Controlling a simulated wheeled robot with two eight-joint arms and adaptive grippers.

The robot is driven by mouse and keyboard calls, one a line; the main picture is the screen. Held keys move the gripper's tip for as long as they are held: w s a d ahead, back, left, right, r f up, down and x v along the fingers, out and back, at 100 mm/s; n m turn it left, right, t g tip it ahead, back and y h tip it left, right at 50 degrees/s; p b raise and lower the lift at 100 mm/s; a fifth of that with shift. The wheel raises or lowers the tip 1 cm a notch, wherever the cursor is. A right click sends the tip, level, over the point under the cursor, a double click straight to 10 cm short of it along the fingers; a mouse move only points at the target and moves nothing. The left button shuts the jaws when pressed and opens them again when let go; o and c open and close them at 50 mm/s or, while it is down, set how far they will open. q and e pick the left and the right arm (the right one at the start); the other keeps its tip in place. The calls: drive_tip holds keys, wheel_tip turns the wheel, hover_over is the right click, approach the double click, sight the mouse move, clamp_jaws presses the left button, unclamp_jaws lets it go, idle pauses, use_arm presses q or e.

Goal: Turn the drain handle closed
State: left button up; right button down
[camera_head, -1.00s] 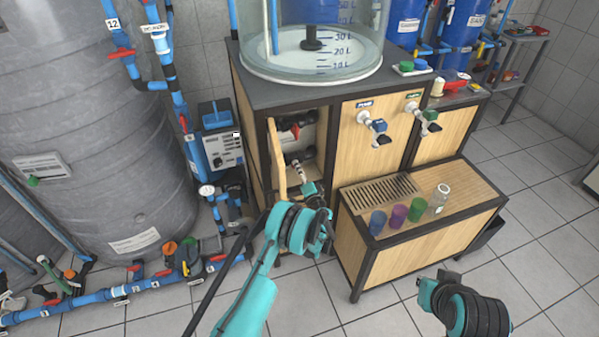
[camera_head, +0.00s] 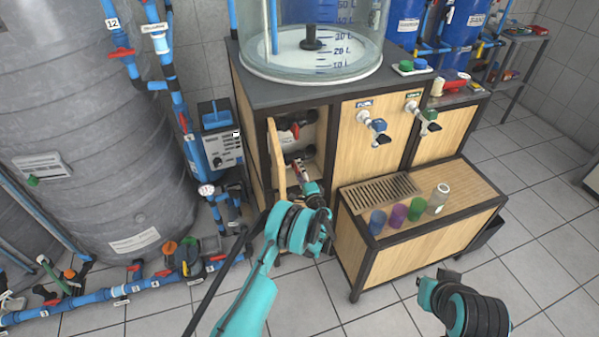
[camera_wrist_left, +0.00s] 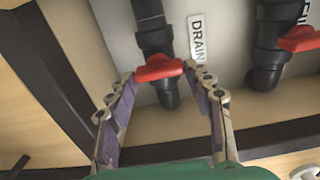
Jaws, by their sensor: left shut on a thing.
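The red drain handle (camera_wrist_left: 158,71) lies crosswise over a dark vertical pipe (camera_wrist_left: 152,38), beside a DRAIN label (camera_wrist_left: 196,42), in the left wrist view. My left gripper (camera_wrist_left: 160,84) has a fingertip at each end of the handle and is shut on it, with the fingers still well apart. In the head view my left gripper (camera_head: 301,172) reaches into the open cabinet (camera_head: 318,131), and its own hand partly hides the handle area. My right arm (camera_head: 462,305) is at the lower right, away from the cabinet; its fingers cannot be made out.
A second red handle (camera_wrist_left: 300,39) is close to the right of the drain handle. The open wooden door (camera_head: 277,160) stands just left of my left gripper. Several cups, including a blue one (camera_head: 378,221), stand on the low bench (camera_head: 470,187). The tiled floor in front is free.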

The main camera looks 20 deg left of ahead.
use_arm(q)
drive_tip(key=o, duration=1.1)
drive_tip(key=shift+o, duration=0.2)
drive_tip(key=v, duration=0.7)
drive_tip(key=shift+s+d, duration=0.15)
drive_tip(key=shift+s, duration=0.05)
